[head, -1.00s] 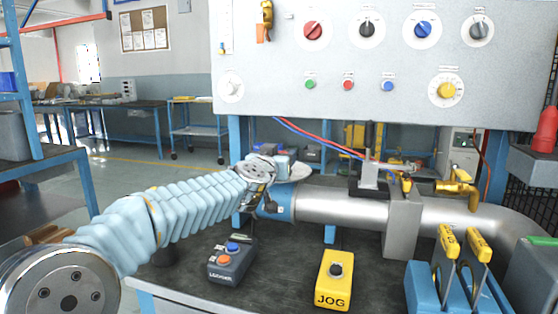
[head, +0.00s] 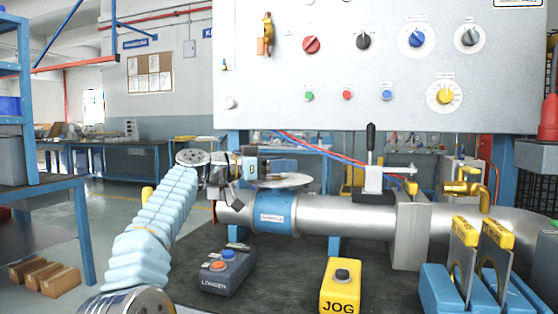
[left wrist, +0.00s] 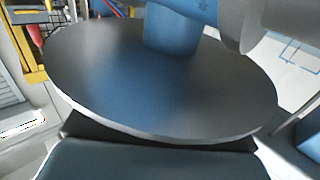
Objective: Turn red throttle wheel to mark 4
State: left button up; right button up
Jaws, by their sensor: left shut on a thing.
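In the left wrist view the disc (left wrist: 165,85) fills much of the picture; the exact grip is hard to see. My right gripper is not in view.
Black, blue and grey knobs sit in a row right of the red one, and a yellow knob (head: 445,96) lower right. A grey two-button box (head: 228,268) and a yellow JOG box (head: 341,288) stand on the bench. A lever valve (head: 371,165) rises from the pipe.

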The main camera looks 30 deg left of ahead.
pick_arm(q)
jog(key=shift+m+g+h+p, duration=0.7)
jog(key=shift+m+h+p, duration=0.15)
jog(key=shift+h, duration=0.15)
jog(key=o, duration=1.1)
jog(key=shift+c, duration=0.2)
